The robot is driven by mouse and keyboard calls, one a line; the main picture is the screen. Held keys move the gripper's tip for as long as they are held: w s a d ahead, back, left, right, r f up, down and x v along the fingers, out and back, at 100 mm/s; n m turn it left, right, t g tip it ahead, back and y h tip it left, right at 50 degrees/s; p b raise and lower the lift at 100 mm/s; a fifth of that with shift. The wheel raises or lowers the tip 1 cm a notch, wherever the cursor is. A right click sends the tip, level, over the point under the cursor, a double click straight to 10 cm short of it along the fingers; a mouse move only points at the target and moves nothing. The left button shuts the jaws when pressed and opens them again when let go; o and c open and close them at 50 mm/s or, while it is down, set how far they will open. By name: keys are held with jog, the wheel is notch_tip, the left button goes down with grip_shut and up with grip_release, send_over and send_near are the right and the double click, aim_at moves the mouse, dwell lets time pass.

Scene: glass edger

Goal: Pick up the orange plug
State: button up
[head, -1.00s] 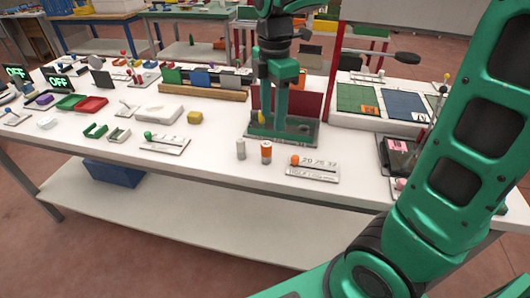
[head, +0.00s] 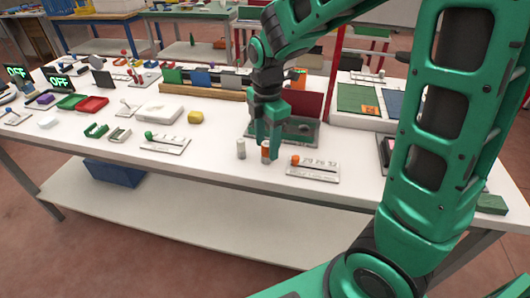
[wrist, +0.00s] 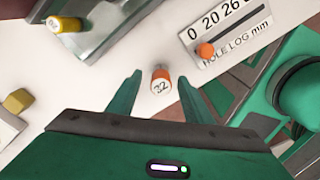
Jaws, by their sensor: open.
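The orange plug (wrist: 162,72) stands upright on the white table, with a pale top marked 32. In the wrist view it sits between my gripper's two fingertips (wrist: 159,78), with a gap on each side. In the head view the plug (head: 265,147) is partly hidden by a finger of my gripper (head: 264,142), which points down at it. My gripper is open and holds nothing. I cannot tell exactly how far down the plug the fingertips reach.
A grey-white plug (head: 241,149) stands just left of the orange plug. A hole log plate (head: 313,170) with an orange knob lies to the right. A grey fixture (head: 302,130) is close behind. A yellow block (head: 195,117) lies further left. The table in front is clear.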

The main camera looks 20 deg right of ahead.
jog(key=shift+f, duration=0.35)
jog(key=shift+c, duration=0.7)
grip_shut()
jog(key=shift+r, duration=0.1)
